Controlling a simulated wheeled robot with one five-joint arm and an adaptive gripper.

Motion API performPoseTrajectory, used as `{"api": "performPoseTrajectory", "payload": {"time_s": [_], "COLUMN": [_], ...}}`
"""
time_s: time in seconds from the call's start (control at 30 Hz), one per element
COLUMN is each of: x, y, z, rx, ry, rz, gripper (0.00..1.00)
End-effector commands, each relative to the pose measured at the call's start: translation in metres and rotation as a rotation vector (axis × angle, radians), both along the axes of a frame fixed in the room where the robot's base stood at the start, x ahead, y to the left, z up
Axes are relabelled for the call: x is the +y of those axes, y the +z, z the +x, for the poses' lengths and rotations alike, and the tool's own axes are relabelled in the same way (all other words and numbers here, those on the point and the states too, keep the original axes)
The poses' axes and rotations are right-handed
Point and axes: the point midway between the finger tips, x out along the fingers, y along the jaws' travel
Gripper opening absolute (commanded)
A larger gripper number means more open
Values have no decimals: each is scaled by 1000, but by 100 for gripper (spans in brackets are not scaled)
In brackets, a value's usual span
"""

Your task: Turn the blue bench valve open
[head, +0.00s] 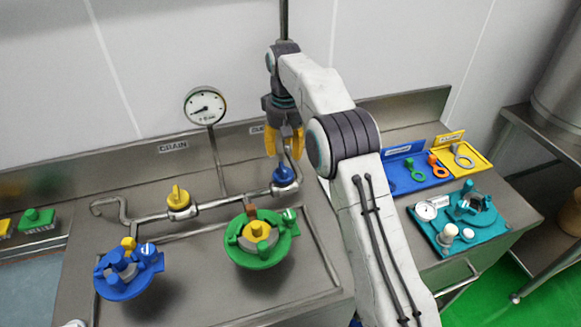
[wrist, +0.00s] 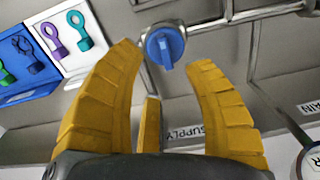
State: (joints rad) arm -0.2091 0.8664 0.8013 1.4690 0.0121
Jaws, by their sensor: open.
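The blue bench valve (head: 283,177) sits on the metal pipe at the back of the steel bench, near the picture's middle. In the wrist view its round blue knob (wrist: 165,46) with a raised bar handle shows just beyond my fingertips. My gripper (head: 285,150), with yellow fingers, points down above the valve in the head view. In the wrist view my gripper (wrist: 168,58) is open, with one finger on each side of the knob and a gap between. I cannot tell whether any finger touches it.
A yellow valve (head: 179,198) is on the same pipe to the left. A round gauge (head: 206,106) stands behind. A green fixture (head: 262,240) and a blue fixture (head: 122,274) stand in front. Blue and yellow trays (head: 405,160) and a teal tray (head: 432,238) lie to the right.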

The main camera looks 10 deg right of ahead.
Motion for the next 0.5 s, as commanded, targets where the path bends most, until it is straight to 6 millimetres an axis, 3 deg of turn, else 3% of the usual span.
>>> {"api": "performPoseTrajectory", "payload": {"time_s": [0.5], "x": [2], "y": [-54], "z": [2], "rx": [8], "ry": [3], "rz": [-2], "gripper": [46]}}
